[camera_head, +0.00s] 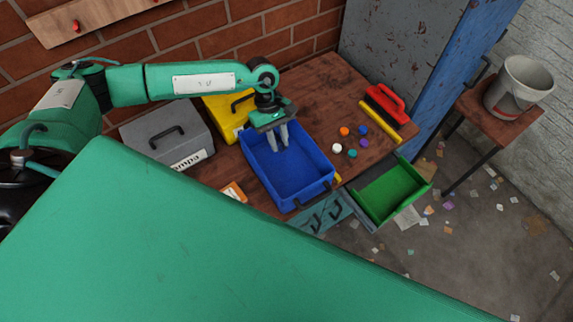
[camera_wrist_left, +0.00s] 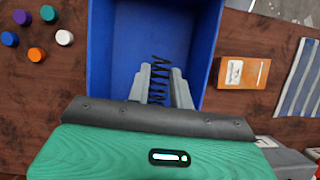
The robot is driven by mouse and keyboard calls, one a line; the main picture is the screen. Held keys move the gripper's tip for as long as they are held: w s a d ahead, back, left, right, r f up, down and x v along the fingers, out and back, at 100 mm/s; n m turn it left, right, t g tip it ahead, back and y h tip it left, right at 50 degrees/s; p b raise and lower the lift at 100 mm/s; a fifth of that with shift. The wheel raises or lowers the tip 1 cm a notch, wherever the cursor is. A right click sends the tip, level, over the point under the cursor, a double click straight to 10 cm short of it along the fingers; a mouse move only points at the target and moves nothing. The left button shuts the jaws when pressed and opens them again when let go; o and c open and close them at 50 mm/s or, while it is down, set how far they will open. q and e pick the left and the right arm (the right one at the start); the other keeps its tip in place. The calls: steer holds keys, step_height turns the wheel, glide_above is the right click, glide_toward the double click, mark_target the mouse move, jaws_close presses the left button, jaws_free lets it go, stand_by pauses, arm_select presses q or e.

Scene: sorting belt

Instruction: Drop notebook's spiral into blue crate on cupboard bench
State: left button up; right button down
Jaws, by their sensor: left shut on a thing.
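My left gripper (camera_head: 277,142) points down over the blue crate (camera_head: 302,195) on the wooden bench (camera_head: 313,88). In the left wrist view the gripper (camera_wrist_left: 156,82) is shut on the notebook's spiral, a dark coil (camera_wrist_left: 159,68) held between its fingers. The coil's free end extends past the fingertips, over the inside of the blue crate (camera_wrist_left: 99,45). The crate's floor looks bare where it shows. The coil is too small to make out in the head view. My right gripper is not in view.
A grey toolbox (camera_head: 160,125) and a yellow box (camera_head: 222,118) stand left of the crate. Several coloured caps (camera_head: 351,153), a red-handled brush (camera_head: 385,103) and a green tray (camera_head: 410,178) are to its right. An orange box (camera_head: 234,191) lies in front. A bucket (camera_head: 520,88) stands on a stool.

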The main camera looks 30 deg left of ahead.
arm_select(q)
steer(key=shift+f+b, duration=0.7)
steer(key=shift+f, duration=1.4)
steer(key=o, duration=0.9)
steer(key=shift+r, duration=0.1)
steer(key=b+v, duration=0.4)
steer(key=v, duration=0.8)
steer(key=shift+w+a+r, duration=0.2)
steer(key=shift+r, duration=0.05)
steer(key=shift+a+r, duration=0.15)
steer(key=shift+r, duration=0.3)
